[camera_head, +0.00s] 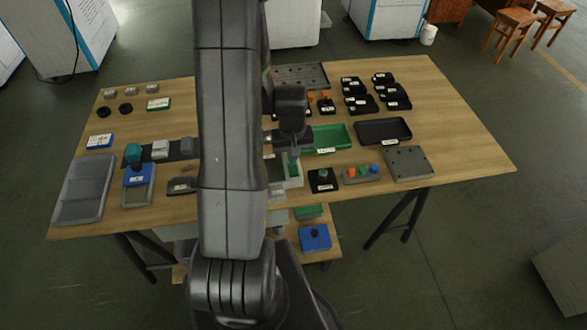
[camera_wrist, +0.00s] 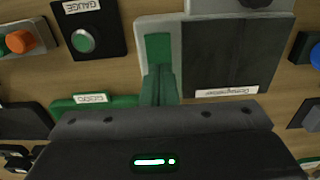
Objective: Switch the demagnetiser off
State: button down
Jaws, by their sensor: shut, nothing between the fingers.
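The demagnetiser is a pale grey box with a dark top plate (camera_wrist: 228,50) and a label. Beside the plate is a green switch (camera_wrist: 158,47) in a pale surround. In the head view the demagnetiser (camera_head: 294,184) is at the table's front middle, partly hidden by my arm. My gripper (camera_wrist: 160,88) is shut and empty, its fingertips at the lower end of the green switch in the wrist view. Whether they touch it I cannot tell. In the head view my gripper (camera_head: 293,152) is just above the demagnetiser. The switch's lower end is hidden by the fingers.
A black gauge box (camera_head: 323,180) with a green button is close on the right, then a box with coloured buttons (camera_head: 362,174). A green tray (camera_head: 332,139) lies just behind. Black bins (camera_head: 362,103) stand further back. The table's right end is clear.

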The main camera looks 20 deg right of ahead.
jog(key=shift+f, duration=0.25)
jog(key=shift+r, duration=0.1)
jog(key=shift+r+p, duration=2.1)
jog(key=shift+r, duration=1.4)
jog(key=shift+f, duration=0.15)
notch_tip(320, 180, down, 7)
jog(key=b, duration=0.4)
jog(key=shift+b, duration=0.35)
jog(key=shift+r, duration=0.2)
